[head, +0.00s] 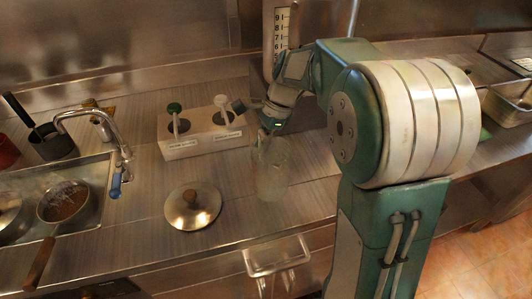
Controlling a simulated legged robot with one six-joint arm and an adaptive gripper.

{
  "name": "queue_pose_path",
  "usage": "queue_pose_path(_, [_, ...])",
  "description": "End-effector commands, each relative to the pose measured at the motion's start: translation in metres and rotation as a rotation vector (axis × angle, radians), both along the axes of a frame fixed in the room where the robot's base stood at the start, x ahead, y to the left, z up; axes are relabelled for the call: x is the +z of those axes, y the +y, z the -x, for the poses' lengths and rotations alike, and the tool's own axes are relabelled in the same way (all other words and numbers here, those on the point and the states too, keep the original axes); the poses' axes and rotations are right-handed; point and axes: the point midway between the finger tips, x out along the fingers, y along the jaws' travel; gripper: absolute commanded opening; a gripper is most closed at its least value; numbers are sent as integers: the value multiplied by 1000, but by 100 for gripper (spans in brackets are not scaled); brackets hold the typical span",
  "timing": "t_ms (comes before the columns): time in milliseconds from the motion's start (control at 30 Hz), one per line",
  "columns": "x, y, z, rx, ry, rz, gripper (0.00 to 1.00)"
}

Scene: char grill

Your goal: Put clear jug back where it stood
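The clear jug (271,178) is a faint, see-through vessel on or just above the steel counter, right of the lid and near the counter's front edge. It looks upright, and whether its base touches the counter is hard to tell. My gripper (268,136) reaches down from the right to the jug's upper part. The fingers are small and dark and overlap the jug's top, so I cannot tell whether they are closed on it.
A white holder (180,151) with green- and white-handled tools stands left of my gripper. A wooden-knobbed lid (178,214) lies in front. A faucet (122,150), sink and pan (62,205) are left. A numbered scale (282,32) stands behind. Metal pans (507,108) are right.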

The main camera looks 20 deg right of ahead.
Motion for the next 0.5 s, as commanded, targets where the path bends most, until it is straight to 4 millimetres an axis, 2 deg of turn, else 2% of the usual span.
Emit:
queue_pose_path(267, [-20,-14,-9,-1,0,0,0])
queue_pose_path(400, [-43,-15,-9,0,3,1,0])
queue_pose_path(500, [-51,-15,-9,0,0,1,0])
